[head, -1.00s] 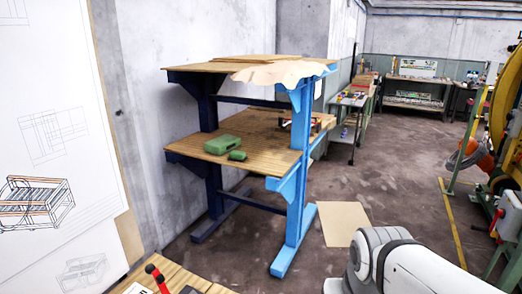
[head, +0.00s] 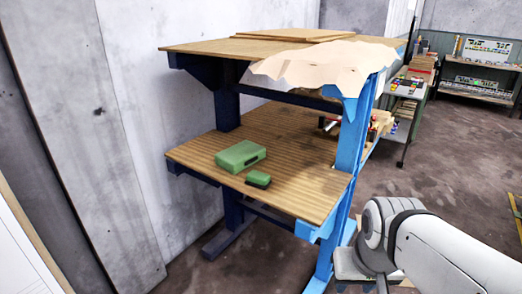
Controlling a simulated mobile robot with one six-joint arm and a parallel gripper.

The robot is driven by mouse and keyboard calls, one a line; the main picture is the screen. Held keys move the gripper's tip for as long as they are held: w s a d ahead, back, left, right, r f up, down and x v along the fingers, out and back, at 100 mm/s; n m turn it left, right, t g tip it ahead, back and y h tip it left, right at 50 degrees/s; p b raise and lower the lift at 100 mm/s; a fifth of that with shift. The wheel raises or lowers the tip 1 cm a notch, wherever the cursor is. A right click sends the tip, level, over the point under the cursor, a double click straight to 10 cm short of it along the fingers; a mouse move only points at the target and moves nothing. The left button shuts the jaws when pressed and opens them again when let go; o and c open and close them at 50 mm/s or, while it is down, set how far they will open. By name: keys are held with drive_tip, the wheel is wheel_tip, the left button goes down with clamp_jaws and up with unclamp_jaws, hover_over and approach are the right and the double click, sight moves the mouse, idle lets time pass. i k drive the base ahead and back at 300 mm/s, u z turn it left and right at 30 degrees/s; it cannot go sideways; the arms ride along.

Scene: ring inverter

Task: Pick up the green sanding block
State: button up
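Two green objects lie on the lower wooden shelf (head: 205,155) of the blue-framed rack. The smaller dark green block (head: 258,180) sits near the shelf's front edge and looks like the sanding block. A larger, lighter green case-like box (head: 240,156) lies just behind it and to its left. My white arm shows at the lower right, beyond the rack's front post and well apart from both green objects. My gripper's fingers cannot be made out.
The upper shelf (head: 205,46) overhangs the lower one, with a draped beige sheet (head: 325,65) hanging over its corner. A blue post (head: 352,135) stands at the right. Small items (head: 378,125) lie at the shelf's far right. A concrete wall (head: 150,110) runs behind.

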sight(258, 179)
drive_tip(key=u, duration=0.1)
drive_tip(key=i, duration=1.2)
drive_tip(key=u, duration=0.15)
